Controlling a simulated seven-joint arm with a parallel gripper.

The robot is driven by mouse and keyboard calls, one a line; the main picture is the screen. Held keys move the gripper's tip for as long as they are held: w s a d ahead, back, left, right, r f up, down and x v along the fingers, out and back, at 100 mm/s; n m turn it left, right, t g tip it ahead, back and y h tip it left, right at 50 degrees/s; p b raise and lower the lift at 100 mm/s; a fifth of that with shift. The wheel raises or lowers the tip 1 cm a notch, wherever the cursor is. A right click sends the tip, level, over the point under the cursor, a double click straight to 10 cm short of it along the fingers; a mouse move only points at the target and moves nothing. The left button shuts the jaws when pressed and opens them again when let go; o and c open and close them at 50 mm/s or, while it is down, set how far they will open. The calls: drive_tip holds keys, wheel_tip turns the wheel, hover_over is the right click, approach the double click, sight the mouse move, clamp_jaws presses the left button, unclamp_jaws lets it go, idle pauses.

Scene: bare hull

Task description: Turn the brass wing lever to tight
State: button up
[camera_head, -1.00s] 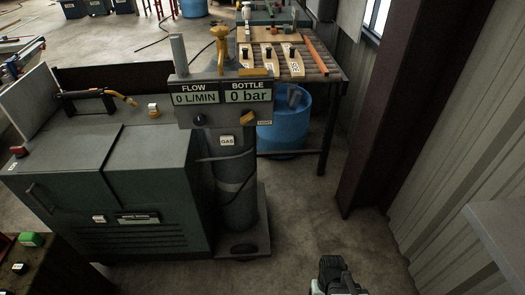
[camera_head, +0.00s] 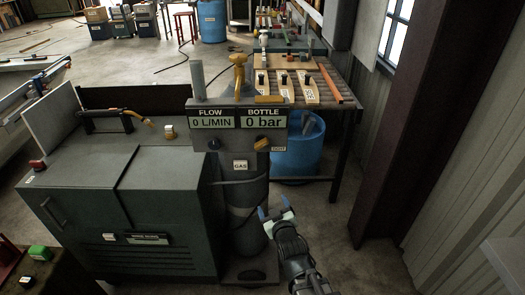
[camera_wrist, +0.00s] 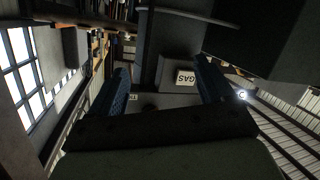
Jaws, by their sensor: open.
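The brass wing lever (camera_head: 262,143) sits on the lower right of the panel front, beside a small label reading TIGHT (camera_head: 278,148). It looks tilted, with its right end higher. My gripper (camera_head: 273,209) is open and empty, below and slightly right of the lever, apart from it, beside the grey gas cylinder (camera_head: 241,200). In the wrist view, my two blue fingers (camera_wrist: 164,87) are spread, with the upside-down GAS tag (camera_wrist: 186,77) between them. I cannot make out the lever in the wrist view.
The panel (camera_head: 225,142) shows FLOW 0 L/MIN and BOTTLE 0 bar, with a black knob (camera_head: 214,144) on its left. A yellow valve (camera_head: 239,72) stands above. A green cabinet (camera_head: 120,190) is left. A blue barrel (camera_head: 300,150) and workbench (camera_head: 335,97) stand behind.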

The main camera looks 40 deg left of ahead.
sight(262, 147)
wheel_tip(262, 147, up, 10)
drive_tip(key=n+t+y, duration=0.3)
drive_tip(key=y, duration=0.2)
drive_tip(key=shift+n+y, duration=0.3)
drive_tip(key=shift+n, duration=0.1)
drive_tip(key=x, duration=1.3)
drive_tip(key=shift+s+a+r, duration=0.15)
drive_tip(key=shift+a+r, duration=0.15)
drive_tip(key=shift+r, duration=0.15)
drive_tip(key=shift+c, duration=0.2)
drive_tip(key=c, duration=1)
